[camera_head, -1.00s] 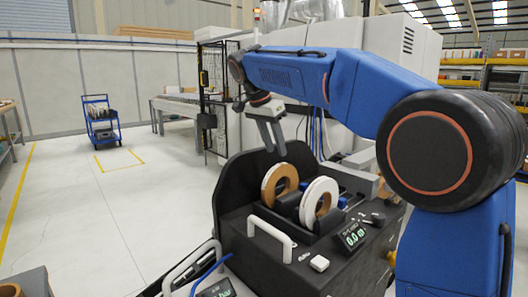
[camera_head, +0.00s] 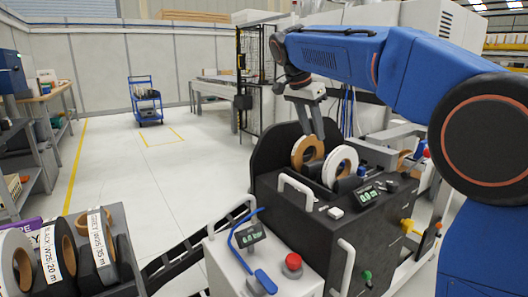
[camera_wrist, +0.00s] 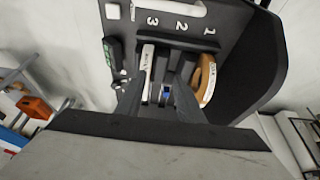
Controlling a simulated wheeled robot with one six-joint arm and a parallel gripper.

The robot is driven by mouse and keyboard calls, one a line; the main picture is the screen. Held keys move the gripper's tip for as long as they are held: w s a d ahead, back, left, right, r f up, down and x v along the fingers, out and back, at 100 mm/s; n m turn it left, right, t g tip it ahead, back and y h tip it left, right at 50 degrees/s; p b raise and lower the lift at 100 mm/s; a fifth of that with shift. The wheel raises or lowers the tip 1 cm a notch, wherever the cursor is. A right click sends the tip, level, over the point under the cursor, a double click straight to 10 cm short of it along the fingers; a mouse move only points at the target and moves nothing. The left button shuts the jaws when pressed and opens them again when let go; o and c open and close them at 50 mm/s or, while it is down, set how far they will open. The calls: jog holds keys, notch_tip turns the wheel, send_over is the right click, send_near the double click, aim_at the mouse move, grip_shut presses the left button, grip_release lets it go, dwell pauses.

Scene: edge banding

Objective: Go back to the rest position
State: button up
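My gripper (camera_head: 311,136) hangs fingers-down above and behind the edge-banding station (camera_head: 290,215). Its two fingers are apart with nothing visible between them, and the wrist view (camera_wrist: 160,85) also shows a gap. Two tape rolls stand upright in the station's holder. A brown-cored roll (camera_head: 307,152) is on the left and a white roll (camera_head: 343,158) on the right. In the wrist view the brown roll (camera_wrist: 207,80) stands by the number 1 and the white roll (camera_wrist: 148,58) by the number 3. The slot by 2 looks empty.
A rack with labelled tape rolls (camera_head: 98,240) is at the lower left. A white box with a red button (camera_head: 293,262) and a blue lever stands in front. A blue cart (camera_head: 146,102) is far off on the floor, which is largely clear between.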

jog(key=s+d+f+n+y, duration=0.1)
jog(key=s+d+f+n, duration=0.2)
jog(key=s+d+f, duration=0.5)
jog(key=s+d+f+n+y, duration=0.1)
jog(key=s+d+n, duration=0.25)
jog(key=s, duration=0.85)
jog(key=s+d+f+n+t+y, duration=0.1)
jog(key=s+d+f+n+t, duration=0.1)
jog(key=s+f, duration=1.6)
jog(key=d+n, duration=0.1)
jog(key=n, duration=0.1)
jog(key=shift+s+n+y, duration=0.2)
jog(key=shift+n+y, duration=0.15)
jog(key=shift+y, duration=0.05)
jog(key=shift+r, duration=0.1)
